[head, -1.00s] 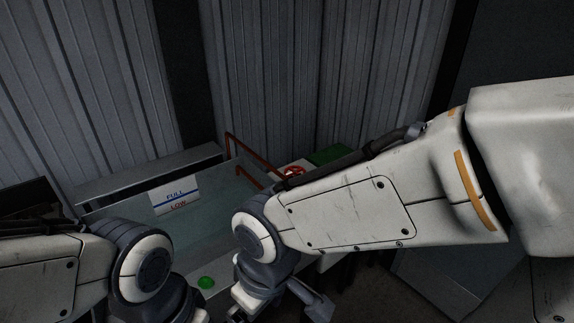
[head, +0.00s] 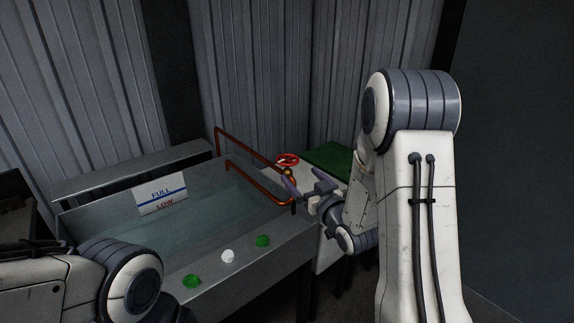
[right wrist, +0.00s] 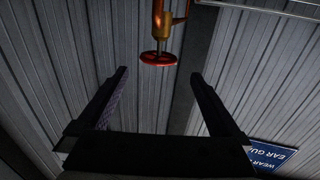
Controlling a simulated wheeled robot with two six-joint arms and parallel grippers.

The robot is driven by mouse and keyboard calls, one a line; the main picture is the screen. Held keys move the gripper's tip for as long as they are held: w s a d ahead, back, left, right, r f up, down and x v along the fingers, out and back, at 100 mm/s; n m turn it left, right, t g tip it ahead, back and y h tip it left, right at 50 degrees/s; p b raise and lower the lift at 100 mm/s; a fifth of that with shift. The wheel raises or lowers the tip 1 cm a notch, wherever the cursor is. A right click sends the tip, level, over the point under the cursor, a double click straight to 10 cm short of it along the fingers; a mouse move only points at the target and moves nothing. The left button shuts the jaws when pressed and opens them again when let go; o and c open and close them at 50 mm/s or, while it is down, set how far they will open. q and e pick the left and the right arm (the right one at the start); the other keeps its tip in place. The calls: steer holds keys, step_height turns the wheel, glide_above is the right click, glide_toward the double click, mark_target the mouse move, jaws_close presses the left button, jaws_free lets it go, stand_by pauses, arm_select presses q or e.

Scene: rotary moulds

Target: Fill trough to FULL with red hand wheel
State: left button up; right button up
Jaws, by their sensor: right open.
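The red hand wheel (head: 287,160) sits on the copper pipe (head: 262,187) at the right end of the trough (head: 285,243). The wheel also shows in the right wrist view (right wrist: 158,58), beyond my fingers and between them. The trough holds clear water, and a plate (head: 160,194) marked FULL and LOW stands at its back wall. The water's exact level against the marks is hard to tell. My right gripper (head: 306,184) is open and empty, just in front of and below the wheel, apart from it. My left gripper is out of view; only my left arm shows.
Green knobs (head: 262,241) and a white knob (head: 227,256) line the trough's front rim. A green surface (head: 328,158) lies right of the wheel. Corrugated walls stand close behind. A blue ear guard sign (right wrist: 270,155) shows in the right wrist view.

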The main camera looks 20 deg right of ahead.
mark_target(283, 155)
steer(key=w, duration=0.3)
steer(key=w+p, duration=0.1)
steer(key=w, duration=0.3)
steer(key=w+p, duration=0.1)
steer(key=w, duration=0.2)
steer(key=shift+w+a+r, duration=0.1)
steer(key=shift+w+a, duration=0.1)
steer(key=shift+a, duration=0.15)
steer(key=c, duration=1.1)
